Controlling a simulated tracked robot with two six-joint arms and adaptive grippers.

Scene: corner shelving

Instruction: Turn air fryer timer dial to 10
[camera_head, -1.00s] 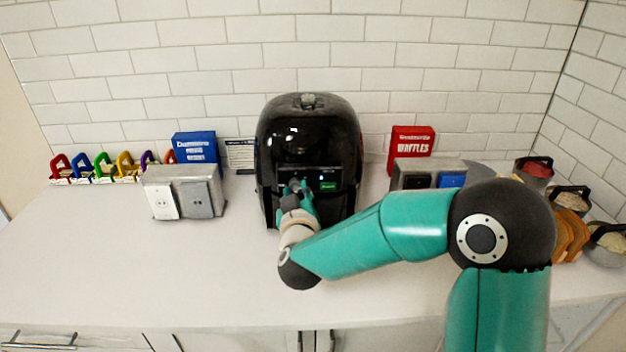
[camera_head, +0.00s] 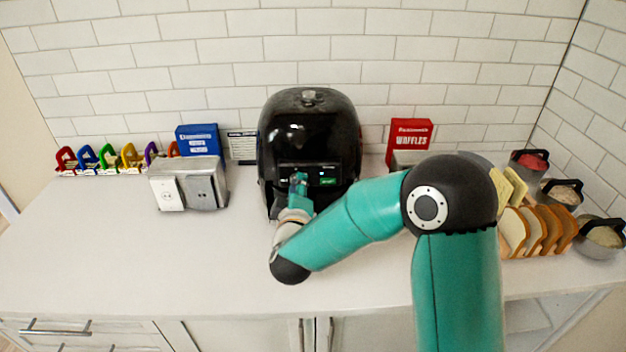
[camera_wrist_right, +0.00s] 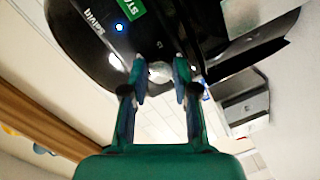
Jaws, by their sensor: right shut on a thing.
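The black air fryer (camera_head: 308,135) stands against the tiled wall at the middle of the counter. Its front panel carries a small lit blue dot and a green label (camera_head: 328,181). In the right wrist view the air fryer (camera_wrist_right: 85,45) fills the top, and the green label (camera_wrist_right: 131,8) shows there too. My right gripper (camera_head: 298,182) is at the left part of the panel. In the right wrist view its fingers (camera_wrist_right: 162,72) are on either side of a small round grey dial (camera_wrist_right: 160,72), shut on it. The dial's numbers cannot be read. My left gripper is not in view.
A metal box with two outlet-like plates (camera_head: 186,187) and a blue box (camera_head: 199,142) stand to the left. A red waffles box (camera_head: 409,138), bread slices (camera_head: 535,232) and several bowls stand to the right. The counter's front left is clear.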

